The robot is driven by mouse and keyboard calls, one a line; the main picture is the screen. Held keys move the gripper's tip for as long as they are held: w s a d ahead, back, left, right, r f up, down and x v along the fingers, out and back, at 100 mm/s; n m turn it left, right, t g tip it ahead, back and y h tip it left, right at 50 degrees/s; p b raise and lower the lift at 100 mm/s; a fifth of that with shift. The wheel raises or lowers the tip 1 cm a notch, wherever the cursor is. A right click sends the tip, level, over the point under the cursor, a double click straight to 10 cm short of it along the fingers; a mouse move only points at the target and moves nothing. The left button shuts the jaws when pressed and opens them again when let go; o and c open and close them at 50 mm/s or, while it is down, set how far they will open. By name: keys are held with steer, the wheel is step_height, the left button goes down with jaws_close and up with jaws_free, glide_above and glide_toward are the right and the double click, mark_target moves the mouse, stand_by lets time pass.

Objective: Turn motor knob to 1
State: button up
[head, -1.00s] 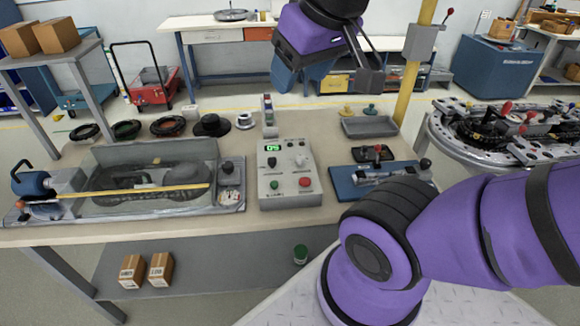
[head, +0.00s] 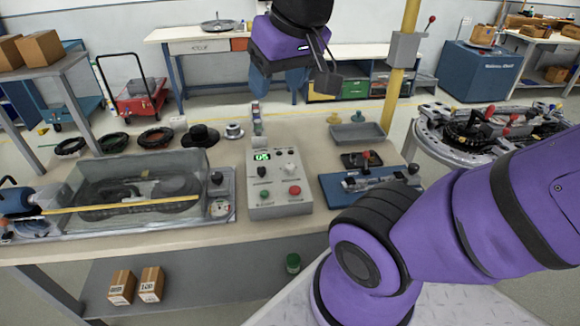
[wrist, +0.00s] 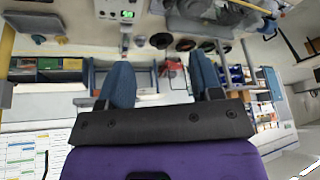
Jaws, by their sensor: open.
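The grey control box (head: 279,208) stands upright on the bench, with a green lit display (head: 262,156) at its upper left. In the wrist view my gripper (wrist: 162,76) shows both fingers spread, with the control box (wrist: 127,12) upside down at the top edge.
A green button (head: 264,194) and a red button (head: 295,190) sit low on the box. A grey tank (head: 150,165) stands left of it, a blue plate with a clamp (head: 335,190) right. A small signal tower (head: 256,122) rises behind the box. A yellow post (head: 402,70) stands at right.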

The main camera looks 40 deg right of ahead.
steer(key=w+d+f+m+g, duration=0.1)
steer(key=w+d+f+m, duration=0.3)
steer(key=w, duration=0.4)
steer(key=m+g, duration=0.4)
steer(key=m, duration=0.6)
glide_above(290, 166)
step_height(290, 166, down, 25)
steer(key=shift+w+f+m, duration=0.1)
steer(key=shift+f+m, duration=0.2)
steer(key=shift+f, duration=0.1)
step_height(290, 166, down, 10)
steer(key=shift+f, duration=0.15)
steer(key=c, duration=0.9)
